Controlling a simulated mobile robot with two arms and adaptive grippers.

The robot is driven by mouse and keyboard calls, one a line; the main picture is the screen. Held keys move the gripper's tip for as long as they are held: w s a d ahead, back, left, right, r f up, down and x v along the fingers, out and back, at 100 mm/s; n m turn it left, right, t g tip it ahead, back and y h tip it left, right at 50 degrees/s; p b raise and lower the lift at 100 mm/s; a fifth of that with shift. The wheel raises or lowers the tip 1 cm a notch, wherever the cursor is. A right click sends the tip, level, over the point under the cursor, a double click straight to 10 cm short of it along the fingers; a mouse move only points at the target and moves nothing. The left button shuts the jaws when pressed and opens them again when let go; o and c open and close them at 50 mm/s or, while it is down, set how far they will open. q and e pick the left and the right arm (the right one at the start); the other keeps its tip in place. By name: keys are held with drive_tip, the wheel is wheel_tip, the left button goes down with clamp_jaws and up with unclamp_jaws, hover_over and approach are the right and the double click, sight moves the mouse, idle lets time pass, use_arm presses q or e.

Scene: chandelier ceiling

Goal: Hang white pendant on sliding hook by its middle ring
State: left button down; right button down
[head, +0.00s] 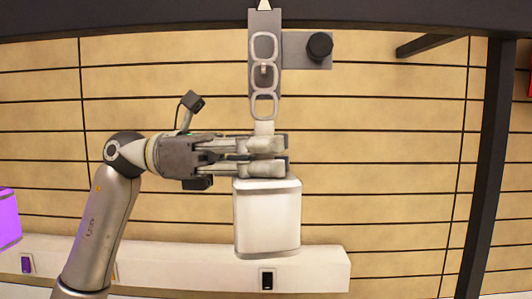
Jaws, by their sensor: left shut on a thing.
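The white pendant (267,220) is a white box with a short neck and a chain of three pale rings above it. My left gripper (270,157) comes in from the left and is shut on the neck, just above the box. The pendant hangs upright below the fingers. The rings stand in front of the grey plate of the sliding hook (265,22). The small hook peg (264,69) shows inside the outline of the middle ring (264,77). I cannot tell whether the ring rests on it. My right gripper is not in view.
A dark round knob (319,46) sits on the plate's right arm. A dark beam (130,15) runs along the top, and a dark post (486,170) stands at right. A white ledge (325,266) lies behind and below. Space right of the pendant is clear.

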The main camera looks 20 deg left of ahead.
use_arm(q)
drive_tip(key=shift+f, duration=0.25)
idle(0.3)
idle(0.4)
drive_tip(key=c, duration=0.6)
unclamp_jaws()
drive_tip(key=shift+s+a+f+b, duration=0.15)
drive_tip(key=shift+a+b, duration=0.15)
drive_tip(key=shift+a, duration=1.6)
drive_tip(key=shift+s+a+f+b, duration=0.1)
drive_tip(key=shift+a+b, duration=0.15)
drive_tip(key=shift+a, duration=1.6)
